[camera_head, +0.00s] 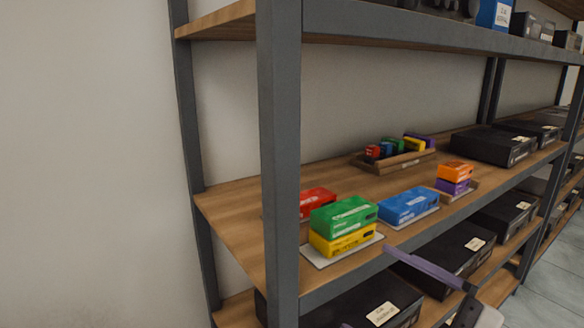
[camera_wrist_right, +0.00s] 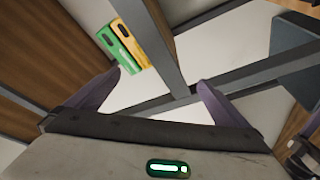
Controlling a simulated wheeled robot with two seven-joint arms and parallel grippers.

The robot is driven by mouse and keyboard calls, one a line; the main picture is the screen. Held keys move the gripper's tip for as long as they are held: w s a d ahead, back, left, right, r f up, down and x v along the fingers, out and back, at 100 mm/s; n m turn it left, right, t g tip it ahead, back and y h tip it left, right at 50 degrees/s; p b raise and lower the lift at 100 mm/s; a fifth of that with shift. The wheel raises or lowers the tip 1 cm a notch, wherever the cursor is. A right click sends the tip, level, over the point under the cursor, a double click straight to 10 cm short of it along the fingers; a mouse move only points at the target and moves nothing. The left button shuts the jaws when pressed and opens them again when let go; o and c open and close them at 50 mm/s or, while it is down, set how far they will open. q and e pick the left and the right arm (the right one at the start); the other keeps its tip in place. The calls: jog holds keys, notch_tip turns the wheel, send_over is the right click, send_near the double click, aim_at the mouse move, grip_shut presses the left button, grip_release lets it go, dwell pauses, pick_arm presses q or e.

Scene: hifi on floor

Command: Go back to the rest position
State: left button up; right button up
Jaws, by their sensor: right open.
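My right gripper shows at the bottom right of the head view, where one purple finger (camera_head: 430,268) lies in front of the lower shelf. In the right wrist view my right gripper (camera_wrist_right: 160,78) has its two purple fingers wide apart with nothing between them. A green box (camera_head: 343,216) sits on a yellow box (camera_head: 341,243) on the middle shelf board. The green box (camera_wrist_right: 119,48) and yellow box (camera_wrist_right: 130,43) also show beyond the fingers in the right wrist view, clear of them.
A grey rack post (camera_head: 279,150) stands in front of the shelf. A red box (camera_head: 317,201), a blue box (camera_head: 408,205) and an orange box (camera_head: 455,171) on a purple box (camera_head: 453,187) share the board. A wooden tray (camera_head: 395,163) of small boxes lies behind. Black units (camera_head: 492,145) stand right.

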jog(key=d+f+m+t+h, duration=0.1)
jog(key=d+f+m+h, duration=0.5)
jog(key=f, duration=0.7)
jog(key=s+d+f+m+g+h, duration=0.1)
jog(key=s+d+f+g+h, duration=0.15)
jog(key=s+d+f, duration=0.35)
jog(key=s+d+f+m+g+h, duration=0.25)
jog(key=s+f, duration=0.25)
jog(key=f, duration=0.4)
jog(key=s+d+f+m+g+h, duration=0.1)
jog(key=s+d+f+h, duration=0.2)
jog(key=s+d+f, duration=0.35)
jog(key=a+f+m+t+y, duration=0.15)
jog(key=a+m, duration=0.65)
jog(key=a, duration=1.1)
pick_arm(q)
notch_tip(320, 180, up, 6)
jog(key=p, duration=0.8)
jog(key=shift+w+a, duration=0.15)
jog(key=shift+a, duration=0.1)
pick_arm(e)
notch_tip(320, 180, up, 6)
jog(key=shift+d, duration=0.2)
jog(key=shift+g, duration=0.25)
pick_arm(q)
jog(key=shift+s+f, duration=0.15)
jog(key=shift+s, duration=0.05)
